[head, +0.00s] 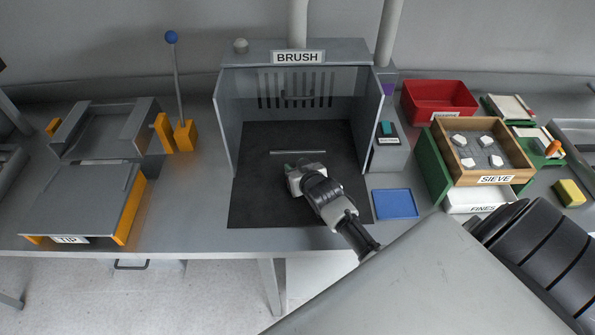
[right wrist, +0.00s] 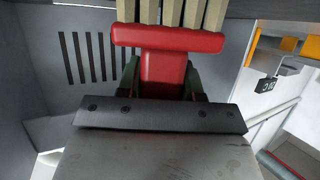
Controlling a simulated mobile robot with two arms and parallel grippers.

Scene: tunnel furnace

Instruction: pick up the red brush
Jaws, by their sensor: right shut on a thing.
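The red brush (right wrist: 163,70) fills the upper middle of the right wrist view, with a red handle and crossbar and pale bristles pointing up in that picture. My right gripper (right wrist: 161,82) is shut on its handle, one dark finger on each side. In the head view my right gripper (head: 296,170) is over the dark mat inside the grey booth labelled BRUSH (head: 298,57). The brush cannot be made out there behind the gripper. My left gripper is not in view.
Booth walls (head: 225,120) stand left, right and behind the gripper; the front is open. A blue pad (head: 396,204) lies to the right, near a red bin (head: 437,101) and a wooden sieve (head: 490,179). A blue-knobbed lever (head: 178,85) stands left of the booth.

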